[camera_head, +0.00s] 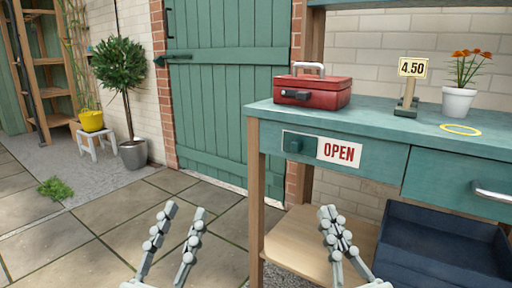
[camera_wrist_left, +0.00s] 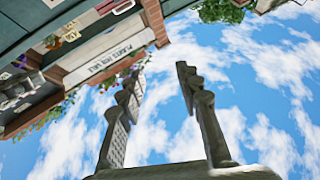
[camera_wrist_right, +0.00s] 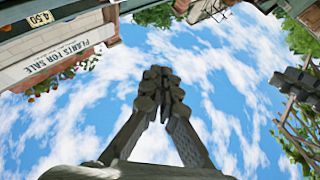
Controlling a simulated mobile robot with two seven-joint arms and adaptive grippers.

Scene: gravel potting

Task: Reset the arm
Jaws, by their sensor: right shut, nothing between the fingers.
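My left gripper (camera_head: 184,211) points upward at the lower middle-left of the head view, over the paving. Its two fingers are apart with nothing between them. The left wrist view shows the same open fingers (camera_wrist_left: 158,80) against the sky. My right gripper (camera_head: 328,212) points upward in front of the bench's lower shelf in the head view. Its fingertips meet and hold nothing. The right wrist view shows the closed tips (camera_wrist_right: 160,78) against the sky.
A teal bench (camera_head: 375,131) stands at the right, carrying a red box (camera_head: 325,94), a price sign (camera_head: 412,68) and a potted orange flower (camera_head: 457,103). A dark blue crate (camera_head: 428,262) sits below. Paving at the left is mostly open. A potted tree (camera_head: 133,153) stands at the back left.

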